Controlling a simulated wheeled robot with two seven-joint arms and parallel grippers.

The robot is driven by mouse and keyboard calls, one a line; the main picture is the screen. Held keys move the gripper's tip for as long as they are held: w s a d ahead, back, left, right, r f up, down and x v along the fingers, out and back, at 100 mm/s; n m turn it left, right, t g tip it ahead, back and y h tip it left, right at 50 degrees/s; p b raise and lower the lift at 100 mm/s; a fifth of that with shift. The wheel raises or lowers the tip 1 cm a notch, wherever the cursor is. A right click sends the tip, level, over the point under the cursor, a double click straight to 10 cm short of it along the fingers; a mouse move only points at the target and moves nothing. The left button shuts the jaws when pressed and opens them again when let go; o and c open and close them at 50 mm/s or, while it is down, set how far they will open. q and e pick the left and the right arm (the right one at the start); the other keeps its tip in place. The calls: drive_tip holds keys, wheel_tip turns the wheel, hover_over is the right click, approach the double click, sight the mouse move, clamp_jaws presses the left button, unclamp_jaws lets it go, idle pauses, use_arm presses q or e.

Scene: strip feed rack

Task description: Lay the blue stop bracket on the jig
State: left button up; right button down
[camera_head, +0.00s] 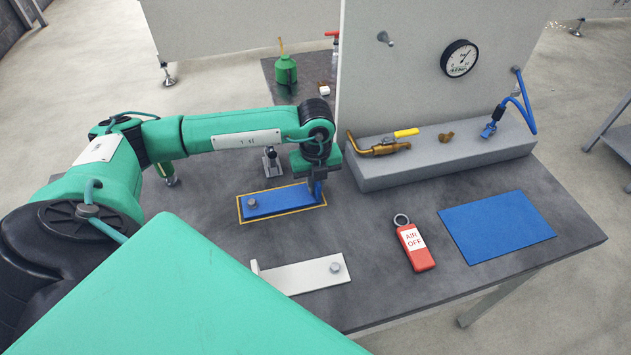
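The blue stop bracket (278,202) lies flat inside a yellow outline on the dark bench, with a round knob on its left end and an upright tab at its right end. My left gripper (316,186) points down at the right end of the bracket, with its fingers at the tab. The fingers are small and partly hidden, so I cannot tell whether they are closed on it. No separate part is clearly recognisable as the jig; a small clamp (271,161) stands just behind the outline. My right gripper is out of view.
A white bracket (305,275) with a knob lies nearer the front edge. A red "AIR OFF" tag (415,247) and a blue mat (497,226) lie to the right. A grey ledge (440,155) with brass fittings and an upright panel (400,80) stand behind.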

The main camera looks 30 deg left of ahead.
use_arm(q)
drive_tip(key=o, duration=0.4)
drive_tip(key=shift+o, duration=0.2)
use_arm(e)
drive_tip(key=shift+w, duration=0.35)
use_arm(q)
drive_tip(key=shift+r, duration=0.1)
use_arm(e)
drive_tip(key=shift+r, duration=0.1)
